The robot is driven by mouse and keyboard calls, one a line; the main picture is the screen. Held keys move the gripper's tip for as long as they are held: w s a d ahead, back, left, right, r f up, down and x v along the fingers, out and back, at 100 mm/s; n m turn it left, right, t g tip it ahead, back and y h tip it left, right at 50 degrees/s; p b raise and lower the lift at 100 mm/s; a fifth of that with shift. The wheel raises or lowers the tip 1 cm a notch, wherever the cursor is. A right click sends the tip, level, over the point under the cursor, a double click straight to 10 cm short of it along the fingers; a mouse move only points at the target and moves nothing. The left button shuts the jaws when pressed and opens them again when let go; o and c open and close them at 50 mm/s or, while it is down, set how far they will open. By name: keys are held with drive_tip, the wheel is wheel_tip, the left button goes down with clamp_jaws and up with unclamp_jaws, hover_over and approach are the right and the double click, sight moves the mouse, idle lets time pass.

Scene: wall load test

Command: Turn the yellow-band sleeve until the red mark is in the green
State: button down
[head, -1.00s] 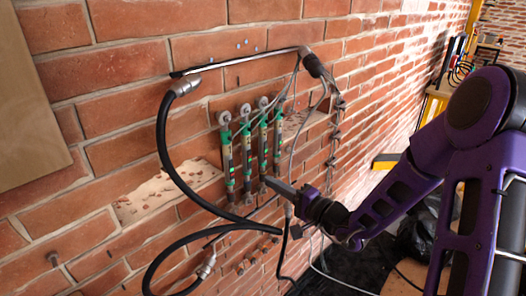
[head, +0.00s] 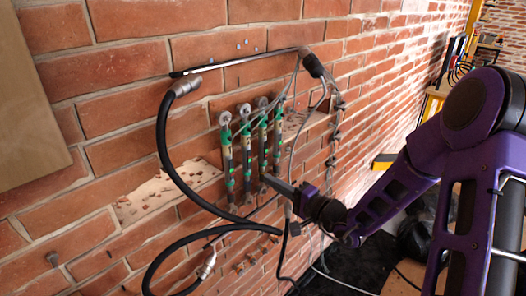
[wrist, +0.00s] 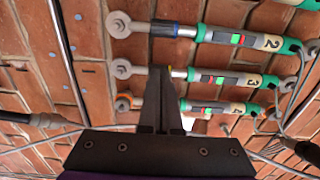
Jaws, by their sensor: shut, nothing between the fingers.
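Several green-ended gauge units hang side by side on the brick wall, small in the head view. In the wrist view, unit 3 (wrist: 248,81) runs from a grey eye-bolt at left to a green end at right. In the head view, my gripper (head: 268,179) is at the units' lower ends.
Unit 2 with a blue band (wrist: 175,29) and unit 4 with an orange end (wrist: 124,102) lie close on either side. A thick black hose (head: 163,135) loops around the units' left, and thin grey cables hang at their right.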

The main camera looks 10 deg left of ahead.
drive_tip(key=shift+w+d, duration=0.35)
drive_tip(key=shift+w, duration=0.1)
drive_tip(key=shift+s+d, duration=0.1)
idle(0.5)
drive_tip(key=shift+s+d, duration=0.25)
drive_tip(key=shift+d, duration=0.05)
drive_tip(key=shift+a, duration=0.1)
drive_tip(key=shift+s+a, duration=0.5)
drive_tip(key=shift+w+a, duration=0.25)
drive_tip(key=shift+a, duration=0.05)
idle(0.8)
